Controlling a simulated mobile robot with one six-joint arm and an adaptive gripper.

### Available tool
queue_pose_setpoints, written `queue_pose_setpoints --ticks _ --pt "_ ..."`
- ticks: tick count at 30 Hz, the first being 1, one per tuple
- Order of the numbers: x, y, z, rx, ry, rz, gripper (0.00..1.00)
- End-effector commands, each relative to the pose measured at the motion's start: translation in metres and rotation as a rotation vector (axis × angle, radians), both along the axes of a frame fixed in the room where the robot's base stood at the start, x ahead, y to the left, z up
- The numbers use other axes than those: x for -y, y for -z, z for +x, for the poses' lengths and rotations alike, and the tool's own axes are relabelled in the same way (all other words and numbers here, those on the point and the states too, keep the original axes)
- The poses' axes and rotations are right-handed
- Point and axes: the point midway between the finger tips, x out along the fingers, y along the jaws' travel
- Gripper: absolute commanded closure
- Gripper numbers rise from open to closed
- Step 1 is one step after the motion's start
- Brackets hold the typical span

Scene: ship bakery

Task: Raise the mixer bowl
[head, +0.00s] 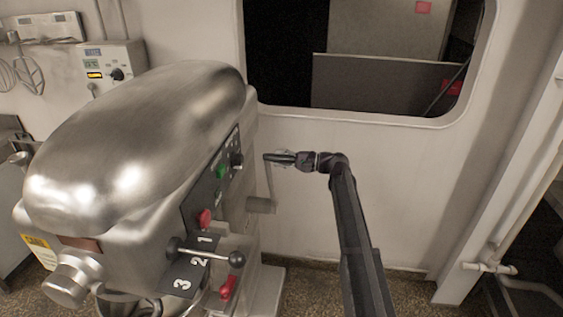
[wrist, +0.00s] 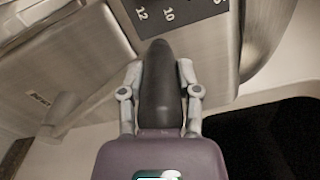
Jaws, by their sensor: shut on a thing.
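A large silver mixer (head: 140,130) fills the left of the head view. A crank lever (head: 268,185) stands roughly upright at its right side, rising from a short round hub (head: 261,205). My gripper (head: 283,158) is at the crank's upper end. In the wrist view my gripper (wrist: 160,100) is shut on a dark, rounded crank handle (wrist: 160,75), with a finger on each side. The hub also shows in the wrist view (wrist: 60,112). The bowl cannot be made out clearly; the mixer head hides the area below it.
The mixer's side has a gear lever with a black knob (head: 237,259), a red lever (head: 228,287) and a button panel (head: 222,172). A wall with a window opening (head: 400,114) stands behind my gripper. White pipes (head: 490,267) are at the right.

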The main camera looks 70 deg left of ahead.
Motion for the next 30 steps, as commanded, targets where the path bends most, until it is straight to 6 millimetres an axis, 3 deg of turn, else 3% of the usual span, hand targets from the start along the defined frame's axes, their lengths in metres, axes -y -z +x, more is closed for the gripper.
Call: queue_pose_setpoints --ticks 5,6,9,23,30 --pt "-0.007 -0.004 0.005 -0.011 0.015 0.005 1.0" --pt "-0.007 -0.004 0.005 -0.011 0.015 0.005 0.45" --pt "-0.006 -0.003 0.006 -0.01 0.016 0.004 0.22" --pt "-0.002 -0.002 0.007 -0.007 0.012 0.002 0.22" --pt "0.006 -0.002 0.022 -0.006 0.012 0.001 0.22"
